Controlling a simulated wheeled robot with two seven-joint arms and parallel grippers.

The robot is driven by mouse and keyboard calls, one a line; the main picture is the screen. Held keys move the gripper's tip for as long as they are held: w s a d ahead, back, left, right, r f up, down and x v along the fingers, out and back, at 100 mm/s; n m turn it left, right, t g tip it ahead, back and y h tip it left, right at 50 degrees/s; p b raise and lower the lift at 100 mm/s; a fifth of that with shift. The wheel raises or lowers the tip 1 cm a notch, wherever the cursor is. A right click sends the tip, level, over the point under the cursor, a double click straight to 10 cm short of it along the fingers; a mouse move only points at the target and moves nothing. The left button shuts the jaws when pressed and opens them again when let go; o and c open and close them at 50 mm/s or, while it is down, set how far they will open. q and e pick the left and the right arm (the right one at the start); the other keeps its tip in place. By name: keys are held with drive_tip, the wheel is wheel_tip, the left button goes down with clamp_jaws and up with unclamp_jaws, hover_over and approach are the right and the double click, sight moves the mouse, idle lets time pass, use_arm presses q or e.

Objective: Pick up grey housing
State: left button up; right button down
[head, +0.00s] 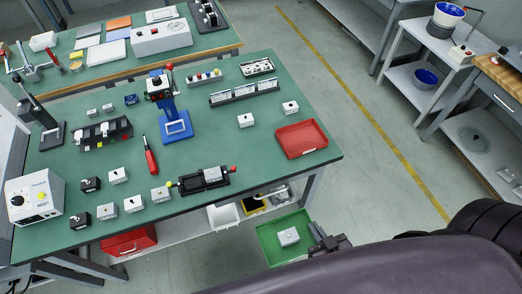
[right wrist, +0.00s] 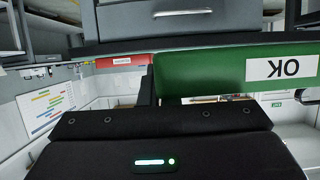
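Several small grey housings lie on the green-topped table (head: 240,180) in the head view. Some are at the front left, such as this grey housing (head: 133,204) and another (head: 118,176). Two more stand near the red tray, one grey housing (head: 246,120) and one (head: 290,107). One grey housing (head: 288,236) lies in a green tray (head: 268,240) below the table's front right. My right gripper (head: 322,240) is at that tray's right side; its finger opening is unclear. The right wrist view shows a green wall with an OK label (right wrist: 286,68) close to it. My left gripper is out of view.
A red tray (head: 301,139) sits at the table's right end. Open floor (head: 330,60) lies to the right.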

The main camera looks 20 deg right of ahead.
drive_tip(key=b, duration=1.2)
approach(274, 152)
drive_tip(key=x, duration=0.4)
drive_tip(key=shift+w+r, duration=0.25)
drive_tip(key=shift+r, duration=0.15)
drive_tip(key=shift+w+r+b, duration=0.1)
drive_tip(key=shift+w+b, duration=0.2)
drive_tip(key=shift+w, duration=0.35)
drive_tip(key=w+b, duration=0.2)
drive_tip(key=w, duration=0.1)
drive_tip(key=shift+w, duration=0.35)
drive_tip(key=shift+s, duration=0.1)
drive_tip(key=c, duration=1.7)
unclamp_jaws()
drive_tip(key=shift+f, duration=0.2)
